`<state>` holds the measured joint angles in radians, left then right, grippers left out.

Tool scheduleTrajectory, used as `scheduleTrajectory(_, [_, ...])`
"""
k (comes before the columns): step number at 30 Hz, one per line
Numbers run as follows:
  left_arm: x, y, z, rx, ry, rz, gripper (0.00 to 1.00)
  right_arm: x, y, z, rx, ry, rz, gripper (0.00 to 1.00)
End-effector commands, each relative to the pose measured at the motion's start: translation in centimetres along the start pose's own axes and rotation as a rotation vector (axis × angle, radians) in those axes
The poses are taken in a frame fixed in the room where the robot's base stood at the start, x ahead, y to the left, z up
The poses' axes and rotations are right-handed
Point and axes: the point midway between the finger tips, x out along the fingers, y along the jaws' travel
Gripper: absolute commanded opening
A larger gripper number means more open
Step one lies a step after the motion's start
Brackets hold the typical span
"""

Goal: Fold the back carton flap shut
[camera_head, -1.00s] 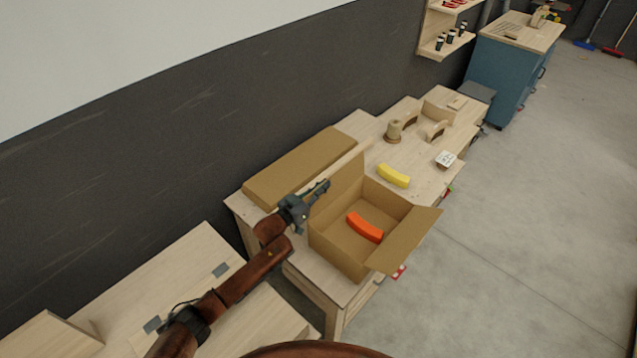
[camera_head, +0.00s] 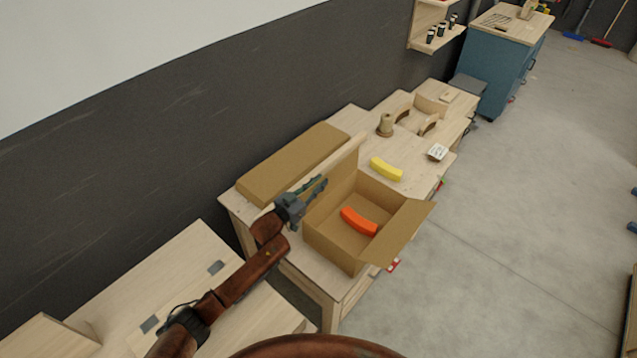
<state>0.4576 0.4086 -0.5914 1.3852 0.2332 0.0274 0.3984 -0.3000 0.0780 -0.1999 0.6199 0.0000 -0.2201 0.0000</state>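The open brown carton (camera_head: 334,245) stands on the wooden bench. Its back flap (camera_head: 338,190) stands up along the wall side, and another flap (camera_head: 404,236) hangs outward on the right. An orange curved piece (camera_head: 359,221) lies inside. My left gripper (camera_head: 319,186) is at the back left of the carton, beside the raised back flap; I cannot tell whether they touch. Its fingers look close together, but their opening is too small to judge. My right gripper is out of view.
A yellow curved piece (camera_head: 386,169), a white labelled block (camera_head: 437,152) and a spool (camera_head: 385,125) lie behind the carton. A flat brown box (camera_head: 292,163) lies along the wall. A blue cabinet (camera_head: 497,72) stands farther off.

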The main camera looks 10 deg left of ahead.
Motion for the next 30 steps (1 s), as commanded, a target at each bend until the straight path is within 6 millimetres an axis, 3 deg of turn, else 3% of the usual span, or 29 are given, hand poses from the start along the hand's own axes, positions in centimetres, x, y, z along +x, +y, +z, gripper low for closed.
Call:
scheduleTrajectory(10, [-0.1,0.0,-0.1,0.000,0.002,0.001,0.20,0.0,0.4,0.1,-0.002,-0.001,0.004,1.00])
scheduleTrajectory(14, [-1.1,0.0,0.0,0.000,0.002,0.000,0.20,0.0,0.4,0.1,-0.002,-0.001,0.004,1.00])
scheduleTrajectory(24, [-7.9,-0.1,0.1,0.000,0.000,-0.001,0.20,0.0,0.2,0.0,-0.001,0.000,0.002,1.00])
scheduleTrajectory(30, [-10.9,-0.1,0.0,0.000,0.001,0.000,0.20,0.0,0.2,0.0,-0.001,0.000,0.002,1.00])
